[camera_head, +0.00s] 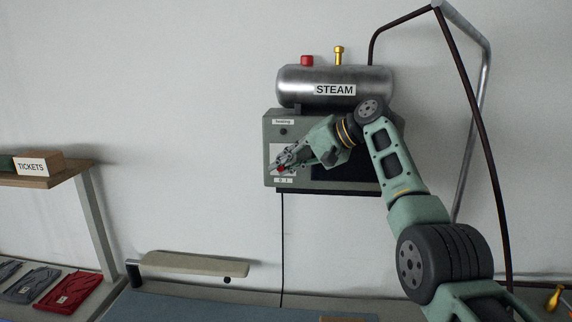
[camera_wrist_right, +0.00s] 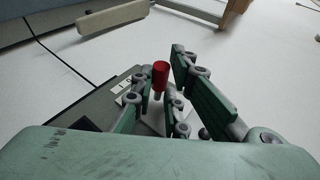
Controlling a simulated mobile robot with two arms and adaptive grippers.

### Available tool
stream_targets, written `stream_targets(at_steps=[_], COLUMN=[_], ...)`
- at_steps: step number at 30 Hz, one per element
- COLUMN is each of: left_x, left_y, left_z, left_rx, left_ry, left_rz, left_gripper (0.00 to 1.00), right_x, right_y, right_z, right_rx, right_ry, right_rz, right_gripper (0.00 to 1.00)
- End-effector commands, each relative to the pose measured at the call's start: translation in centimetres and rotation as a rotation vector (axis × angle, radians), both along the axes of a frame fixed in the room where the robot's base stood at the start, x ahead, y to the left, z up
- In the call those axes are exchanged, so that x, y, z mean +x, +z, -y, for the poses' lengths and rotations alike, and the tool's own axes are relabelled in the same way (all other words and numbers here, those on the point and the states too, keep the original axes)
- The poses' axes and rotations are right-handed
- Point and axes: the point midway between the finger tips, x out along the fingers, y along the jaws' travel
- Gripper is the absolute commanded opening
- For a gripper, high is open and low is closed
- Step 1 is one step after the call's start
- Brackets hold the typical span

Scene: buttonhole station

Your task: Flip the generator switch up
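The generator is a grey-green box (camera_head: 270,125) on the wall under the steel STEAM tank (camera_head: 335,91). Its switch has a red-tipped lever (camera_head: 281,168) low on a white plate (camera_head: 275,152), just above a small label. My right gripper (camera_head: 286,158) is in front of this plate. In the right wrist view the red lever end (camera_wrist_right: 160,72) stands between my spread fingers (camera_wrist_right: 161,88). The gripper looks open; whether a finger touches the lever I cannot tell. The fingers hide part of the lever and plate. My left gripper is not in view.
My right arm covers the right part of the box. A red knob (camera_head: 307,61) and a brass valve (camera_head: 339,55) top the tank. A padded board (camera_head: 190,263) stands below left. A shelf with a TICKETS box (camera_head: 33,165) is far left. The wall left of the box is clear.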

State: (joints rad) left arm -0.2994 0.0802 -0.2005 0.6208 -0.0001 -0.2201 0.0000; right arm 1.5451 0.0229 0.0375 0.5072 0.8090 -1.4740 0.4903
Motion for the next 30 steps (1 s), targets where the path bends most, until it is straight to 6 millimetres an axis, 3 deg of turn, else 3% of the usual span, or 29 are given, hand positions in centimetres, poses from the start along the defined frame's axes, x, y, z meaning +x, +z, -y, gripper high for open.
stream_targets(at_steps=[6,17,22,30], left_x=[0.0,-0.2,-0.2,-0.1], left_y=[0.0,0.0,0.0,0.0], left_z=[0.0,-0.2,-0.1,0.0], left_rx=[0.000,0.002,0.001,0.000], left_ry=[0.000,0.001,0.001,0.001], left_rz=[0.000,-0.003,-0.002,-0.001], left_gripper=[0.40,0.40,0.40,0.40], right_x=[0.0,-0.1,-0.9,-3.4], right_y=[-0.1,0.2,1.3,4.4], right_z=[0.0,0.2,1.9,6.2], right_rx=[-0.002,0.000,0.001,0.000], right_ry=[0.001,0.000,-0.003,-0.002], right_rz=[-0.002,0.002,0.004,0.001], right_gripper=[0.32,0.32,0.32,0.32])
